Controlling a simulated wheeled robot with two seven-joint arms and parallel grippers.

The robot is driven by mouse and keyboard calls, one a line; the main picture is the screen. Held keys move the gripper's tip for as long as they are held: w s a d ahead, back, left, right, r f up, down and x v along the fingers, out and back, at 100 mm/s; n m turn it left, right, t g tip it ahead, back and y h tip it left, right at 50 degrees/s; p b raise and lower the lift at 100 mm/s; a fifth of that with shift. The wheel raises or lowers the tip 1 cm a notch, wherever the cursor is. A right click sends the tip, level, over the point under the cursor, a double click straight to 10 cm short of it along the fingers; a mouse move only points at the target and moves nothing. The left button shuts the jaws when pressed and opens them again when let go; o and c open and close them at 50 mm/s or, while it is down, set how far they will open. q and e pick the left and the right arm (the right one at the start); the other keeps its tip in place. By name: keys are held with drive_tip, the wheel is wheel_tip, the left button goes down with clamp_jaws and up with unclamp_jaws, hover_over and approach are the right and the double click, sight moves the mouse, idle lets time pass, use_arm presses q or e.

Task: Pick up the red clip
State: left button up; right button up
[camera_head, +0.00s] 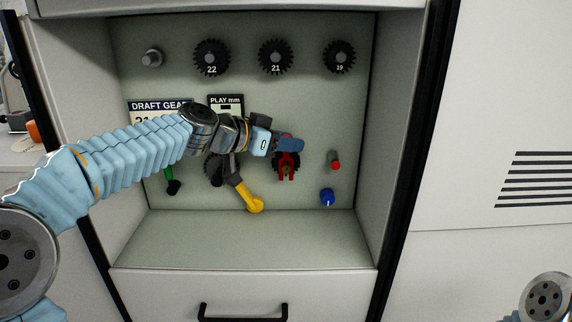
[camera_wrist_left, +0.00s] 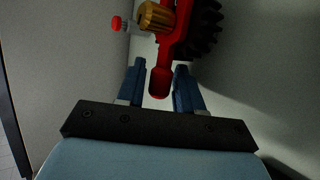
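The red clip (camera_head: 287,168) sits on a dark gear on the back panel of the recess. In the left wrist view the red clip (camera_wrist_left: 161,82) hangs down beside a brass-coloured hub, and its rounded end lies between my blue fingers. My left gripper (camera_head: 289,144) is at the clip's upper part in the head view and hides some of it. In the wrist view my left gripper (camera_wrist_left: 160,84) is open, with a gap on the left finger's side and the right finger very near the clip. My right gripper is out of view.
Gears marked 22 (camera_head: 212,57), 21 (camera_head: 276,57) and 19 (camera_head: 339,57) hang above. A yellow-handled lever (camera_head: 246,196), a red-tipped peg (camera_head: 335,161) and a blue knob (camera_head: 327,197) are nearby. The recess floor (camera_head: 240,240) is clear; side walls enclose it.

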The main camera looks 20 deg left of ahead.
use_arm(q)
clamp_jaws()
drive_tip(key=shift+r, duration=0.1)
drive_tip(key=shift+r, duration=0.3)
wheel_tip(320, 180, up, 6)
drive_tip(key=shift+r+p, duration=0.15)
drive_tip(key=shift+p, duration=0.8)
drive_tip(key=s+a+b, duration=0.5)
drive_tip(key=s+a, duration=0.6)
drive_tip(key=s, duration=0.2)
drive_tip(key=w+d+r+p, duration=0.5)
drive_tip(key=w+d+p, duration=0.2)
drive_tip(key=w+d, duration=0.2)
drive_tip(key=shift+w+d+p, duration=0.3)
drive_tip(key=shift+w+d, duration=0.1)
drive_tip(key=shift+w, duration=0.95)
